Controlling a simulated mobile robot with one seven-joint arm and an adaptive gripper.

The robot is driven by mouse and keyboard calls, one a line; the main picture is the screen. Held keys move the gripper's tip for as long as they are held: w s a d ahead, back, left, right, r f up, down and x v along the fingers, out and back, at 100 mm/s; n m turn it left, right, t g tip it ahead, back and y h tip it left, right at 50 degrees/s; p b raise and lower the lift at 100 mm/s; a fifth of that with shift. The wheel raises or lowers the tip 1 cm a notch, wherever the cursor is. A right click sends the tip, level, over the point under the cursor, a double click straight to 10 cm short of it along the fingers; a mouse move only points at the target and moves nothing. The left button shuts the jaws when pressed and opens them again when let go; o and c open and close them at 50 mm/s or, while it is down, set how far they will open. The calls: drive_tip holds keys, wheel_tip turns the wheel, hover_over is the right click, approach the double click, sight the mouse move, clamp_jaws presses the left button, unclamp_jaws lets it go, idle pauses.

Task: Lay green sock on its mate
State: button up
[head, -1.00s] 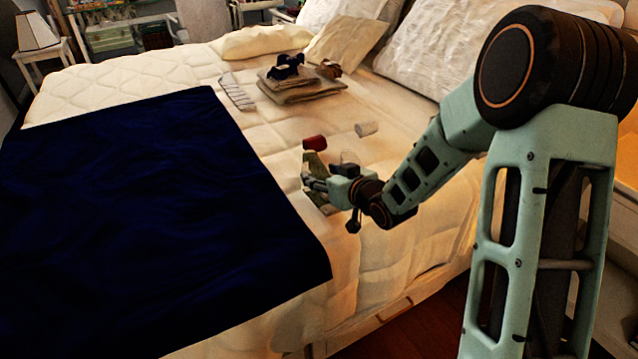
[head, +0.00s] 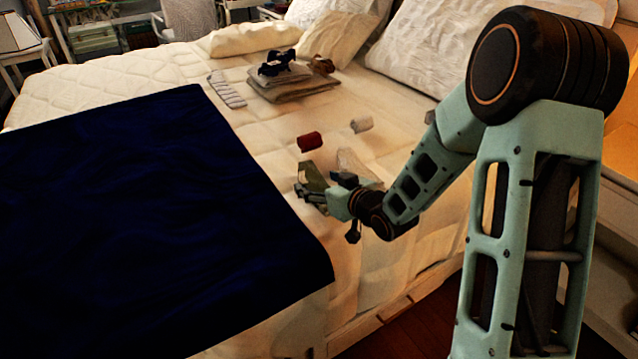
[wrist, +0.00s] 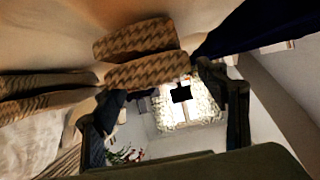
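An olive-green sock (head: 312,176) lies on the bed at my gripper, partly hidden by it in the head view. My gripper (head: 308,192) is low over the bed beside it. In the wrist view the two dark fingers (wrist: 168,118) stand apart, with the room seen between them and no cloth clearly pinched. Two brownish zigzag-patterned pieces (wrist: 135,39) lie side by side on the bed just beyond the fingers. Striped cloth (wrist: 45,85) lies to their left. I cannot tell which of these is the green sock's mate.
A red roll (head: 309,141) and a white roll (head: 361,125) lie behind the gripper. A pale cloth (head: 355,165) is just right of it. Folded cloths (head: 290,88) with dark items on top and a grey striped piece (head: 227,90) lie farther back. A navy blanket (head: 150,220) covers the left.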

drive_tip(key=shift+r, duration=0.2)
drive_tip(key=p+v, duration=0.3)
drive_tip(key=v, duration=0.9)
drive_tip(key=shift+f, duration=0.1)
